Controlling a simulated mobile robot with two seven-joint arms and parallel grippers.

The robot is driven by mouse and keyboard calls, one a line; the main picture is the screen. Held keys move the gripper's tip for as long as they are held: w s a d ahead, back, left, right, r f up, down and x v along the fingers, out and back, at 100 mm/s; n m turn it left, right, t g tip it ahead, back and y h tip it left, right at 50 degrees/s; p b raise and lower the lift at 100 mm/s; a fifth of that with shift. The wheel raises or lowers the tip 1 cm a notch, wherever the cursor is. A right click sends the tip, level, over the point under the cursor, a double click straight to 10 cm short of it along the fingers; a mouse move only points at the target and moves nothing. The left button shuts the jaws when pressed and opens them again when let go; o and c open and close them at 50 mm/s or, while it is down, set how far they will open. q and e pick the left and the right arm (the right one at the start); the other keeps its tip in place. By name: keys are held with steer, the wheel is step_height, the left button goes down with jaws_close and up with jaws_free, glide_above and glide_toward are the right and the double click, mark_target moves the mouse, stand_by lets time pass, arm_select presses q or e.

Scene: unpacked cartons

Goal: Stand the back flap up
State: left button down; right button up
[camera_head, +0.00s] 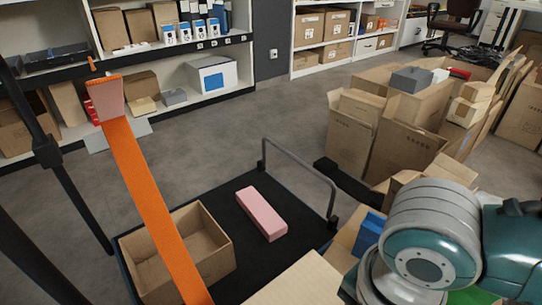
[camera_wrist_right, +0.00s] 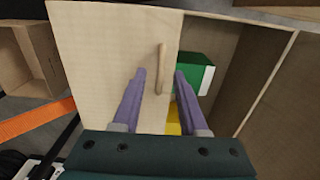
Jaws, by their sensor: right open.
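An open carton shows in the right wrist view, its wall edge (camera_wrist_right: 268,85) on the right. A wide pale tan flap (camera_wrist_right: 105,65) covers its left part and lies roughly flat; I cannot tell for sure whether it is the back flap. A pale panel, likely this flap, shows at the bottom of the head view (camera_head: 298,284). My right gripper (camera_wrist_right: 160,75) is open, its purple fingers either side of a slim tan bar (camera_wrist_right: 160,68) by the flap's right part. I cannot tell whether they touch. A green box (camera_wrist_right: 191,72) and something yellow (camera_wrist_right: 173,118) show inside. My left gripper is not in view.
A black platform (camera_head: 240,250) with a grey rail (camera_head: 300,170) bears a smaller open carton (camera_head: 215,235) and a pink box (camera_head: 262,212). An orange strip (camera_head: 150,200) crosses in front. Several cartons (camera_head: 350,140) stand back right.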

steer(key=shift+p, duration=0.3)
steer(key=shift+f+b, duration=0.6)
steer(key=shift+f, duration=0.3)
jaws_close()
